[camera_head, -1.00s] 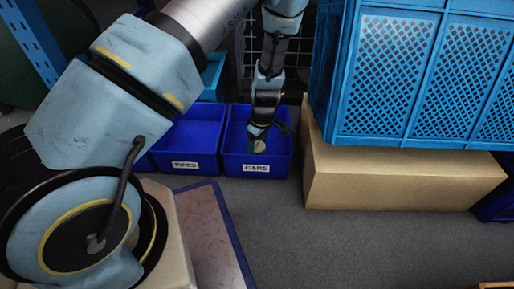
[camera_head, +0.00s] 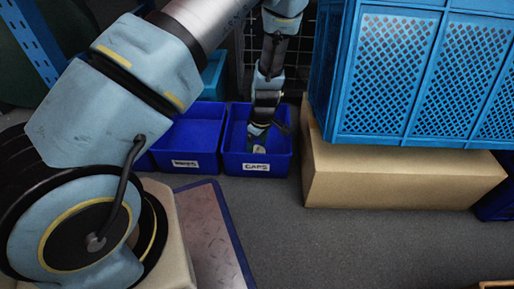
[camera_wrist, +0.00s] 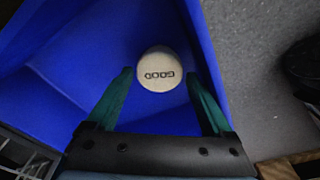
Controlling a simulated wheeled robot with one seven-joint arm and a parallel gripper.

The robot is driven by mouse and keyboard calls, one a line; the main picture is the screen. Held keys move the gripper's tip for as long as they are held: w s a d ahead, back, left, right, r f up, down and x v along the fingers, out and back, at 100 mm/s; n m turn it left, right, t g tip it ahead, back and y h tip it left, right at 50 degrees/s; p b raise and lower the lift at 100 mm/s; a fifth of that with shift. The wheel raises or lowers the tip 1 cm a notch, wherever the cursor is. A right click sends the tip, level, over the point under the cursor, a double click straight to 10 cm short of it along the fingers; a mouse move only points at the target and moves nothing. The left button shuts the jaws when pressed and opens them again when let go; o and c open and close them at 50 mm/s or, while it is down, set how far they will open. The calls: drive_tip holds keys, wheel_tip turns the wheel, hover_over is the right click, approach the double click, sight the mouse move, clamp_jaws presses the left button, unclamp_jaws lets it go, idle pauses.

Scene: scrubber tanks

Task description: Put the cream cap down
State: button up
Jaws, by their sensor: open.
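The cream cap (camera_wrist: 157,69) is a round piece with dark marks on its top, seen in the wrist view inside the blue bin labelled CAPS (camera_head: 278,163). My gripper (camera_wrist: 158,88) is open, with one green finger on each side, and the cap lies just beyond and between the fingertips. In the head view my gripper (camera_head: 257,143) reaches down into the CAPS bin, with the pale cap (camera_head: 259,149) at its tip. I cannot tell whether the cap touches the bin floor.
Another labelled blue bin (camera_head: 190,140) stands to the left of the CAPS bin. A cardboard box (camera_head: 400,180) with a blue crate (camera_head: 410,70) on top stands close on the right. A blue-edged plate (camera_head: 212,225) lies in front. Grey floor is free at centre right.

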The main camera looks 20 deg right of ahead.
wheel_tip(320, 180, up, 12)
drive_tip(key=s+r+p, duration=0.1)
drive_tip(key=p, duration=0.6)
drive_tip(key=w+a+r+m+h, duration=0.1)
drive_tip(key=w+a+r+m, duration=0.2)
drive_tip(key=a+r, duration=1.2)
drive_tip(key=s+a+r+m, duration=0.2)
drive_tip(key=a+r, duration=0.2)
drive_tip(key=a, duration=0.3)
drive_tip(key=s+a+r+m, duration=0.2)
drive_tip(key=s+a+r, duration=0.1)
drive_tip(key=a+r, duration=0.2)
drive_tip(key=a, duration=0.2)
drive_tip(key=shift+s+a+m, duration=0.2)
drive_tip(key=shift+a+m, duration=0.1)
drive_tip(key=shift+a, duration=0.1)
wheel_tip(320, 180, up, 46)
drive_tip(key=p, duration=4.6)
drive_tip(key=shift+r, duration=0.2)
